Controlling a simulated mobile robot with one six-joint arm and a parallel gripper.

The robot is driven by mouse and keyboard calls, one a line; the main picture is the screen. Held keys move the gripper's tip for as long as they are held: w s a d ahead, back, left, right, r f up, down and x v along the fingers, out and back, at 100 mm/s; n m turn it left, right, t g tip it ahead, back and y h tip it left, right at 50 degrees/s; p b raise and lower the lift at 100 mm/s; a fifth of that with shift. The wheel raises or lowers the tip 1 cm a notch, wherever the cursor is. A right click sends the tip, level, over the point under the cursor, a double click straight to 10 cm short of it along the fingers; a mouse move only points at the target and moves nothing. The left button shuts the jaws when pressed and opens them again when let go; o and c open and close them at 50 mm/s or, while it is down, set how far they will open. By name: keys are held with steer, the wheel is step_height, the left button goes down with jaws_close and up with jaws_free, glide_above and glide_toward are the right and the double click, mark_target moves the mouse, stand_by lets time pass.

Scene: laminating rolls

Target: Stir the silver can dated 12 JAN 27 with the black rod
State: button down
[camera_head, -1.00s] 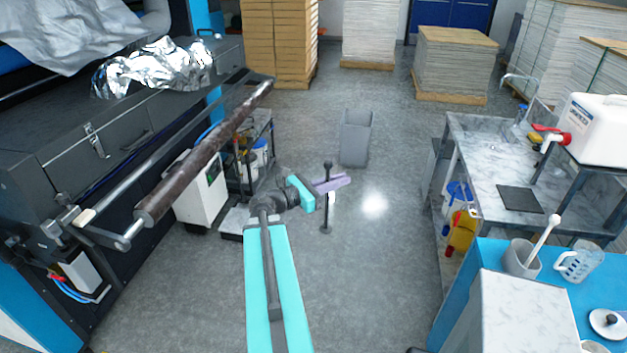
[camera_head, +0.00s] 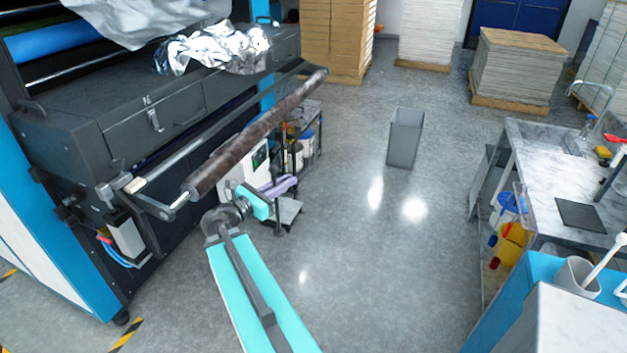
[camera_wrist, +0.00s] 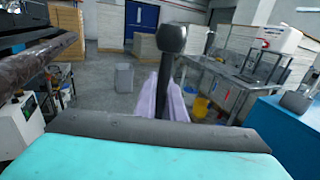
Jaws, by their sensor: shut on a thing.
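My gripper (camera_head: 284,186), with pale purple fingers, is shut on the black rod (camera_head: 279,218) and holds it upright in the air over the floor. In the wrist view the rod (camera_wrist: 167,75) stands between the fingers (camera_wrist: 171,98), its round knob at the top. The rod's lower end hangs free in the head view. I cannot make out a silver can dated 12 JAN 27 in either view.
A dark machine with a long brown roller (camera_head: 255,135) stands close at left. A cart (camera_head: 310,140) with small containers is behind my gripper. A grey bin (camera_head: 405,138) stands on open floor. A sink table (camera_head: 545,165) and a blue bench (camera_head: 535,290) are at right.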

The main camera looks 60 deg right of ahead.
steer(key=w+a+f+n+t+b, duration=0.2)
steer(key=w+a+n+t, duration=0.15)
steer(key=w+a, duration=0.6)
steer(key=w+a+f+n+t+b, duration=0.1)
steer(key=w+a+f+n+t, duration=0.15)
steer(key=w+a+t, duration=0.7)
steer(key=w+a+f+n+t+y+b, duration=0.1)
steer(key=a+f+n, duration=0.1)
steer(key=a, duration=1.3)
steer(key=w+a+f+n+t+y+b, duration=0.1)
steer(key=w+a+f+n+y+b, duration=0.1)
steer(key=a, duration=1.4)
steer(key=shift+f, duration=0.35)
